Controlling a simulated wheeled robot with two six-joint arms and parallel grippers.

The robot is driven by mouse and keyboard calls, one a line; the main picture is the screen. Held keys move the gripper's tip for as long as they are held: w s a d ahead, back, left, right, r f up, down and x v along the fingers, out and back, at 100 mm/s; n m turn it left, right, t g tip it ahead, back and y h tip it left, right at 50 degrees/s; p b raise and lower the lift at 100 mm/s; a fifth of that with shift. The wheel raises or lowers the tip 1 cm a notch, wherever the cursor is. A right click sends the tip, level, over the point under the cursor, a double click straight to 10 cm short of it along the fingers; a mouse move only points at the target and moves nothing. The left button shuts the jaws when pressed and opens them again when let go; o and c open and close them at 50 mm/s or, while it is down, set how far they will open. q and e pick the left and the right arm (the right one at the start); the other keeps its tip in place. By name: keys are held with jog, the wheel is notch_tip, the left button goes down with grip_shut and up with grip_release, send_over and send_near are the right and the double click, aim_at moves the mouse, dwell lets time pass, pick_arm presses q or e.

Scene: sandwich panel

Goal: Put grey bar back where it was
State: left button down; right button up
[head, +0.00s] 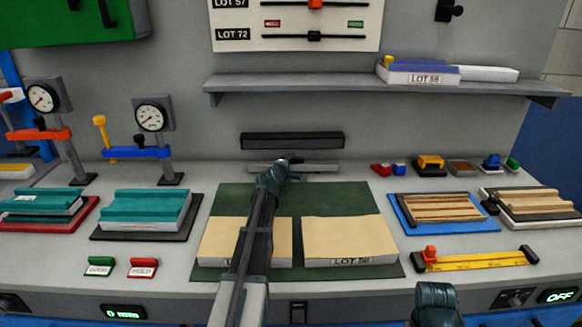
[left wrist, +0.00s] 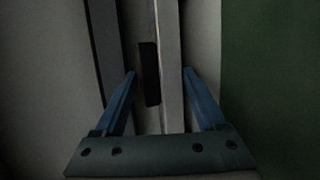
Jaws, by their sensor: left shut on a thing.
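The grey bar (head: 325,168) lies level at the back of the bench, just below a dark bar-shaped strip (head: 292,140) on the back wall. My left gripper (head: 284,165) reaches over the middle of the grey bar. In the left wrist view, the fingers of my left gripper (left wrist: 160,74) stand on both sides of the pale grey bar (left wrist: 170,45) and are shut on it. A small black patch (left wrist: 151,85) shows beside the bar between the fingers. My right gripper (head: 435,305) is partly in view at the bottom edge; its fingers cannot be made out.
A green mat (head: 295,200) with two pale panels (head: 345,237) lies in front of the bar. Dial gauges (head: 150,118) stand at left. A shelf (head: 300,84) juts out above. Small coloured parts (head: 430,163) and a yellow ruler (head: 475,260) lie at right.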

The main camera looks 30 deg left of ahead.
pick_arm(q)
jog(key=shift+f, duration=0.15)
jog(key=shift+s, duration=0.1)
jog(key=shift+c, duration=1.2)
grip_release()
jog(key=shift+r, duration=0.25)
jog(key=shift+r+p, duration=0.45)
jog(key=shift+p, duration=0.25)
jog(key=p+v, duration=0.3)
jog(key=v, duration=0.9)
jog(key=shift+f, duration=0.15)
